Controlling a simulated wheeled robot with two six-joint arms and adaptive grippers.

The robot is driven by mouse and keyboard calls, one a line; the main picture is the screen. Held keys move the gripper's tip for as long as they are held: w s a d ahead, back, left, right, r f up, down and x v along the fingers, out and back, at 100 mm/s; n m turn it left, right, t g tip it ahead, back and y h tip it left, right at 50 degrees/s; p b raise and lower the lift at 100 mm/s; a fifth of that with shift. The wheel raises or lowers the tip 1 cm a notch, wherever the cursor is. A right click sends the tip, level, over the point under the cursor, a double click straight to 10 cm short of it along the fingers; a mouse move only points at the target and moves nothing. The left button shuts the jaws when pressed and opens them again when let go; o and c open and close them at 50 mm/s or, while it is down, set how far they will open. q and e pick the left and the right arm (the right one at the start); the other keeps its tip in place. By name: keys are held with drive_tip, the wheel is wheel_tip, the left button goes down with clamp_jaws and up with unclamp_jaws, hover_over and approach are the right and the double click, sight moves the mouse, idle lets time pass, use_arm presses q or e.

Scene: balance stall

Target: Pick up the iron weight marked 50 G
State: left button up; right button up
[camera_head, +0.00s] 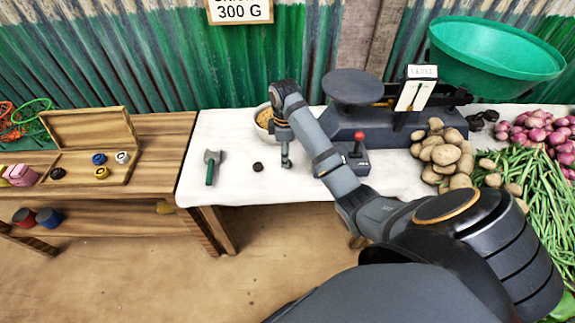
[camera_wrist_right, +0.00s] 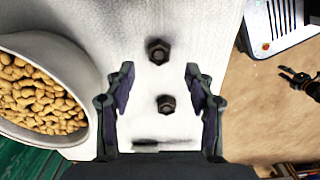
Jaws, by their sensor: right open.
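Two dark hexagonal iron weights lie on the white cloth in the right wrist view. The upper weight (camera_wrist_right: 158,50) is just beyond my fingertips, and the lower weight (camera_wrist_right: 167,103) is between the two fingers in the picture. No mark is readable on either. My right gripper (camera_wrist_right: 160,85) is open and empty, with the cloth showing between its fingers. In the head view the right gripper (camera_head: 286,162) points down over the cloth, and one dark weight (camera_head: 258,166) shows to its left. The other weight seems hidden by the gripper.
A bowl of yellowish pieces (camera_wrist_right: 40,95) stands close beside the right gripper. A green-handled tool (camera_head: 211,168) lies to the left, a red-knobbed box (camera_head: 350,165) to the right. The balance (camera_head: 385,125), potatoes (camera_head: 445,155) and onions (camera_head: 535,130) are further right.

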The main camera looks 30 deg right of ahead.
wheel_tip(320, 180, down, 4)
drive_tip(key=shift+d+r+b, duration=0.1)
drive_tip(key=shift+r+b, duration=0.15)
drive_tip(key=shift+b, duration=0.25)
use_arm(q)
wheel_tip(320, 180, down, 2)
drive_tip(key=shift+f, duration=0.1)
use_arm(e)
drive_tip(key=shift+r, duration=0.1)
drive_tip(key=shift+c, duration=0.4)
clamp_jaws()
